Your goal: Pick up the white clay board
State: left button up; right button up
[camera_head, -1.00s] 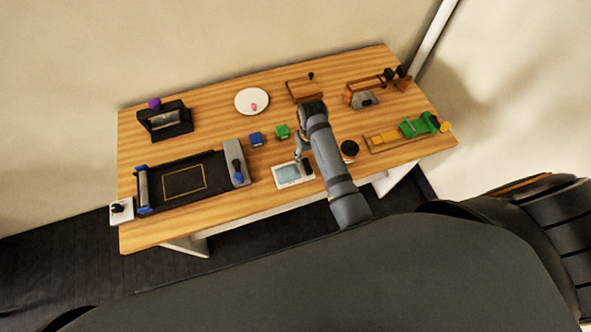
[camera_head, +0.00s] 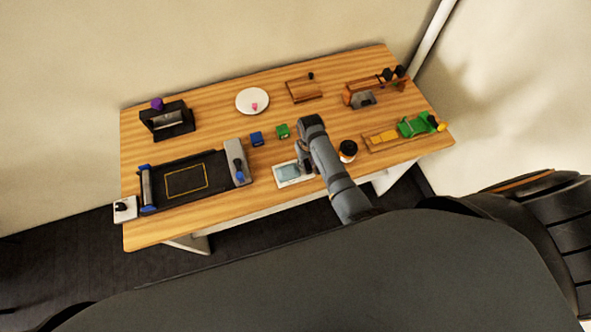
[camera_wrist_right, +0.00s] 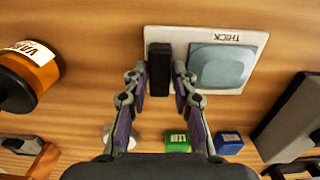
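The white clay board (camera_head: 283,182) lies flat near the table's front edge. It carries a pale blue slab (camera_wrist_right: 221,66), a "THICK" label and an upright black block (camera_wrist_right: 160,70), seen in the right wrist view. My right gripper (camera_wrist_right: 161,78) is at the block, one finger on each side, with what looks like a narrow gap to the fingers. In the head view the right gripper (camera_head: 306,168) is over the board's right part and hides it. My left gripper is not in view.
An orange jar with a black lid (camera_head: 348,150) stands right of the arm. Green (camera_head: 282,131) and blue (camera_head: 256,139) cubes are behind the board. A black framed tray with a grey block (camera_head: 236,162) lies to the left. A white plate (camera_head: 252,101) is farther back.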

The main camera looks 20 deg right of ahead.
grip_shut()
jog(key=shift+r, duration=0.1)
